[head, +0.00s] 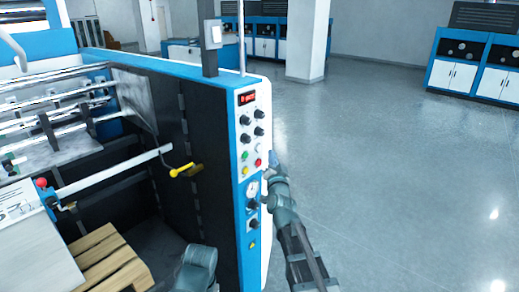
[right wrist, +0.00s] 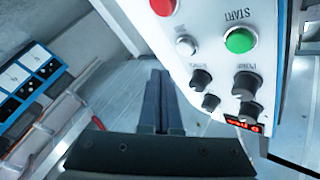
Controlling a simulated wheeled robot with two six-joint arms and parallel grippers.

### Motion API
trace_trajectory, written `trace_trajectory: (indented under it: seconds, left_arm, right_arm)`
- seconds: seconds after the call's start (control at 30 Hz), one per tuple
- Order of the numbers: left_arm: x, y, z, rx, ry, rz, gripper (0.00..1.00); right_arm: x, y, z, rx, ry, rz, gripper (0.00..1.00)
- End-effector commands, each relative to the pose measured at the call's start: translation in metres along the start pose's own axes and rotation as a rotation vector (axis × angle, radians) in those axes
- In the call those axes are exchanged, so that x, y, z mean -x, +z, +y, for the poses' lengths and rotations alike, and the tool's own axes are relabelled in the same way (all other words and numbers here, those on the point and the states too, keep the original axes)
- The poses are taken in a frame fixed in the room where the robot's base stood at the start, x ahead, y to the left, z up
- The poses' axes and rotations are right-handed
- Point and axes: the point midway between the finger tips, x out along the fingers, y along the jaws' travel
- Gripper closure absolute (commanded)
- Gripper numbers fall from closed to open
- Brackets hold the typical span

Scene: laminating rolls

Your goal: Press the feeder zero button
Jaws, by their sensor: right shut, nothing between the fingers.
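The control panel (head: 252,135) is on the end face of the blue and white machine. It carries a red display, several dark knobs and small coloured buttons. In the right wrist view the panel is upside down, with a green START button (right wrist: 240,41), a red button (right wrist: 163,5) and a small whitish button (right wrist: 186,46). I cannot read which one is the feeder zero button. My right gripper (right wrist: 160,75) is shut and empty, its fingers seen beside the panel's edge. In the head view it is at the panel's right side (head: 272,158).
A yellow-handled crank (head: 182,170) sticks out left of the panel. A gauge (head: 252,188) sits below the buttons. A wooden pallet (head: 112,262) lies inside the machine. The grey floor (head: 390,170) to the right is clear. Blue cabinets (head: 455,75) stand far back.

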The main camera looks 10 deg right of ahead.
Motion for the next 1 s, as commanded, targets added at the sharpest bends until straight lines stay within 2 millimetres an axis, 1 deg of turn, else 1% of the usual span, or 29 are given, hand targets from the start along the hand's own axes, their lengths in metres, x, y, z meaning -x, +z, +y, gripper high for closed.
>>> trace_trajectory:
  seconds: [0.03, 0.23, 0.83, 0.87, 0.93, 0.97, 1.0]
  left_arm:
    - [0.0, 0.0, 0.0, 0.0, 0.0, 0.0, 0.5]
    - [0.0, 0.0, 0.0, 0.0, 0.0, 0.0, 0.5]
    - [0.0, 0.0, 0.0, 0.0, 0.0, 0.0, 0.5]
    - [0.0, 0.0, 0.0, 0.0, 0.0, 0.0, 0.5]
    - [0.0, 0.0, 0.0, 0.0, 0.0, 0.0, 0.5]
    - [0.0, 0.0, 0.0, 0.0, 0.0, 0.0, 0.5]
    - [0.0, 0.0, 0.0, 0.0, 0.0, 0.0, 0.5]
  right_arm:
    - [0.005, -0.003, 0.003, 0.001, 0.0, 0.001, 1.0]
    - [0.015, -0.011, 0.011, 0.0, 0.0, 0.0, 1.0]
    - [0.017, -0.011, 0.012, 0.0, 0.0, -0.002, 1.0]
    - [0.017, -0.01, 0.011, 0.002, 0.0, -0.007, 1.0]
    - [0.02, 0.0, 0.008, 0.015, -0.001, -0.044, 1.0]
    - [0.022, 0.009, 0.005, 0.025, -0.001, -0.073, 1.0]
    - [0.028, 0.024, 0.001, 0.043, 0.0, -0.128, 1.0]
